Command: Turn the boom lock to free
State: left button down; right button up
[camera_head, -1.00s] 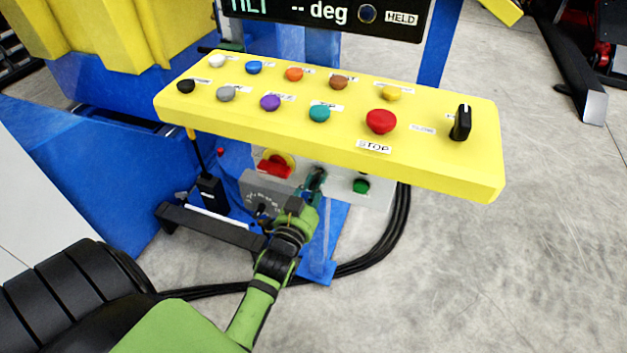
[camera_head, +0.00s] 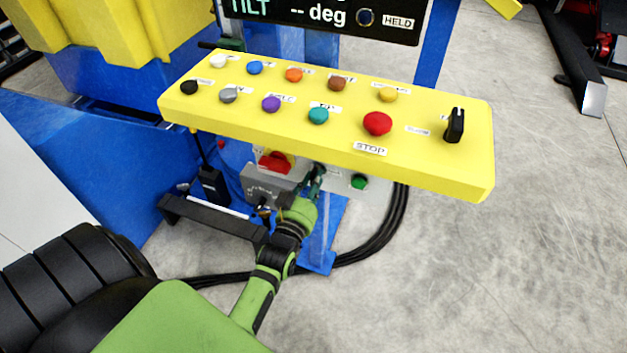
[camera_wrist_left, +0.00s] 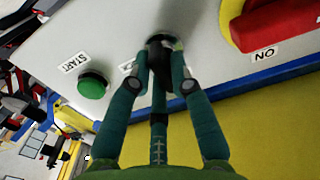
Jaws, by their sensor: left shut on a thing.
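My left gripper (camera_head: 316,178) is below the front edge of the yellow console, at a pale panel. In the left wrist view its two fingers (camera_wrist_left: 160,75) are shut on a small black knob (camera_wrist_left: 160,48) that stands out from this panel. A label beside the knob is mostly covered by a finger, so I cannot read it or the knob's setting. Another black knob (camera_head: 454,126) stands at the right end of the yellow console; its label is too small to read. My right gripper is not in view.
A green START button (camera_wrist_left: 93,85) and a red rotary switch (camera_wrist_left: 275,22) marked ON flank the held knob. The yellow console (camera_head: 330,150) with several coloured buttons overhangs the gripper. A display (camera_head: 320,12) reads TILT and HELD. Black cables (camera_head: 385,235) hang at the right.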

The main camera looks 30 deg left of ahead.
pick_arm(q)
jog(key=c, duration=1.1)
grip_release()
jog(key=v, duration=1.2)
